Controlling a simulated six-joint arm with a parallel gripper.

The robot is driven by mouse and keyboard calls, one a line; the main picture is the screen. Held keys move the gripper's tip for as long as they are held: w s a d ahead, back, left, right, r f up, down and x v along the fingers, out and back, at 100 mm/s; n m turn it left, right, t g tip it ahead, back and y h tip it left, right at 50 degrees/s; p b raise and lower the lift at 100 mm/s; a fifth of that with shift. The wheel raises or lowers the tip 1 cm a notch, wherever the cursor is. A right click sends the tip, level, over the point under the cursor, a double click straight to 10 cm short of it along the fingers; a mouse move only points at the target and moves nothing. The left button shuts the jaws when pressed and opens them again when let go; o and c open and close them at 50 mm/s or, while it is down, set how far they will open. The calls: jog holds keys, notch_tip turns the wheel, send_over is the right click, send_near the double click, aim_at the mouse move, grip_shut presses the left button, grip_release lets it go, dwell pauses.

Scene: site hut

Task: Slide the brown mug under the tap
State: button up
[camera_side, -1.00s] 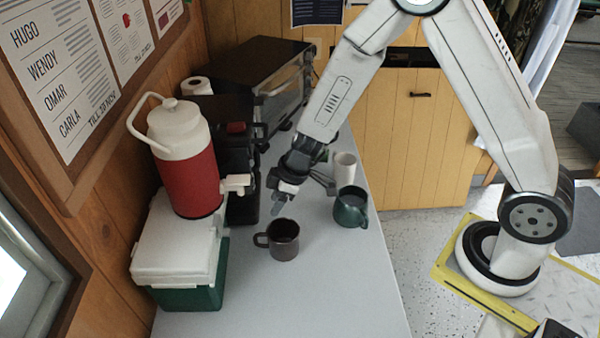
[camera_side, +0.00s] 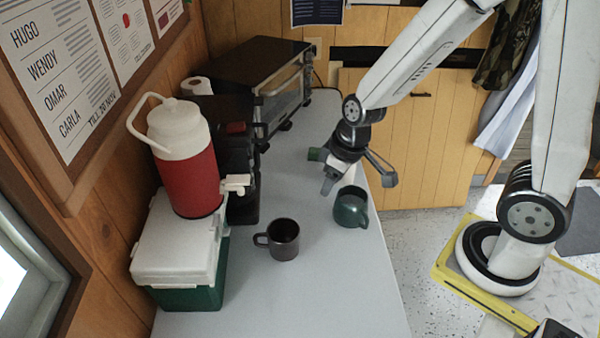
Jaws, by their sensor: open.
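The brown mug (camera_side: 284,241) stands upright on the grey counter, its handle pointing left. The tap (camera_side: 236,184) is the white spout on the red and white drinks jug (camera_side: 187,165), which stands on a cooler box. The mug is to the right of the tap and nearer the camera, not beneath it. My gripper (camera_side: 358,183) is open, behind and above the green mug (camera_side: 351,207), well to the right of and farther back than the brown mug. Nothing shows between its fingers, though the wrist partly hides that area.
The green and white cooler box (camera_side: 178,252) stands at the left. A black coffee machine (camera_side: 240,150) and a toaster oven (camera_side: 262,80) stand behind the jug. The counter (camera_side: 300,300) is clear in front of the brown mug.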

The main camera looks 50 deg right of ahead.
jog(key=shift+s+d+r+m+h, duration=0.2)
jog(key=shift+s+d+r+m, duration=0.1)
jog(key=shift+s+d+m, duration=0.25)
jog(key=shift+s+d+r+m+h, duration=0.2)
jog(key=shift+s+d+r+m, duration=0.1)
jog(key=shift+s, duration=0.5)
jog(key=shift+s+d+r+m+h, duration=0.2)
jog(key=shift+s+d+r+m, duration=0.1)
jog(key=shift+s+d+m, duration=0.25)
jog(key=shift+s+a, duration=0.1)
grip_shut()
jog(key=w+f+n+g, duration=0.1)
jog(key=w+f+n, duration=0.2)
jog(key=f, duration=0.4)
jog(key=w+f+n+g, duration=0.1)
jog(key=w+f+n, duration=0.3)
jog(key=f+n, duration=0.2)
jog(key=shift+a+f+n+g, duration=0.3)
jog(key=shift+a+f, duration=0.1)
jog(key=shift+f, duration=0.2)
